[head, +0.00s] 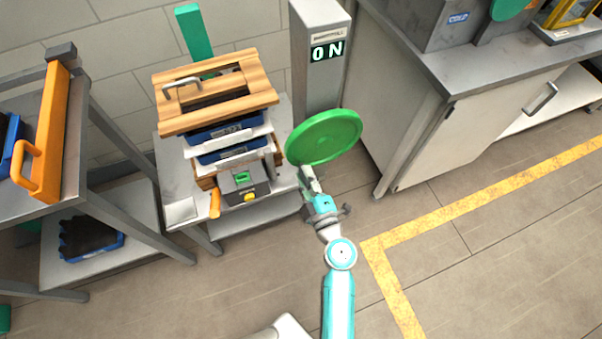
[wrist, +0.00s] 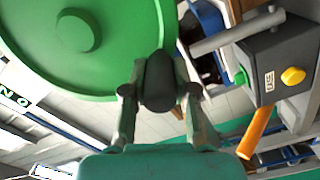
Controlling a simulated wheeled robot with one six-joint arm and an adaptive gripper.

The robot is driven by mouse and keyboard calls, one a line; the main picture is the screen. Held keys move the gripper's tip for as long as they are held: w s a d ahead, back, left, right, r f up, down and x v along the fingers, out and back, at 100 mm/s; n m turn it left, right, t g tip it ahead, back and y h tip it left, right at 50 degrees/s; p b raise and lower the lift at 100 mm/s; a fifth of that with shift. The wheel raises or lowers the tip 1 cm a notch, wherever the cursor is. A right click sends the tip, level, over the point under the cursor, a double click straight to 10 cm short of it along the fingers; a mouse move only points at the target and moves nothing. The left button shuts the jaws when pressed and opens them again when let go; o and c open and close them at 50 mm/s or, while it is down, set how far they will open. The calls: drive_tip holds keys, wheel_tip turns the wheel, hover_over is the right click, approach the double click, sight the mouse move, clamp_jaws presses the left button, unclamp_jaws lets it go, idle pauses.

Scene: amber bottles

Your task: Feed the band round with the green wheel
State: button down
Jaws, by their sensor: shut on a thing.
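The green wheel (head: 323,137) is a large disc beside a grey post at the centre of the head view. It also fills the upper left of the wrist view (wrist: 60,60), with a round hub. My gripper (head: 309,178) is at the wheel's lower rim. In the wrist view my gripper's fingers (wrist: 160,88) are closed on both sides of a dark rounded knob (wrist: 160,75) at the wheel's edge. How the knob joins the wheel is hidden. I cannot make out the band for certain in either view.
The grey post (head: 318,85) has a display reading ON. A wooden frame (head: 262,90) tops stacked blue trays left of the wheel. A dark box (head: 257,187) with green and yellow buttons sits below them. A cabinet (head: 440,140) stands right; open floor (head: 500,250) lies front right.

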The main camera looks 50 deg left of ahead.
sight(325, 162)
drive_tip(key=shift+w+d+f, duration=0.35)
drive_tip(key=shift+w+f, duration=0.25)
drive_tip(key=shift+w, duration=0.15)
drive_tip(key=shift+w+d+f, duration=0.35)
drive_tip(key=shift+w+f, duration=0.3)
drive_tip(key=shift+w, duration=0.15)
drive_tip(key=shift+w+d+f, duration=0.35)
drive_tip(key=shift+w+f, duration=0.25)
drive_tip(key=shift+w, duration=0.15)
drive_tip(key=shift+w+d+f+n, duration=0.15)
drive_tip(key=shift+w+d+n, duration=0.15)
drive_tip(key=shift+w+n, duration=0.45)
drive_tip(key=shift+w+d+n, duration=0.25)
drive_tip(key=shift+w+n, duration=0.25)
drive_tip(key=shift+n, duration=0.25)
drive_tip(key=c, duration=0.9)
unclamp_jaws()
drive_tip(key=shift+w, duration=0.1)
drive_tip(key=shift+r, duration=0.2)
drive_tip(key=v, duration=1.2)
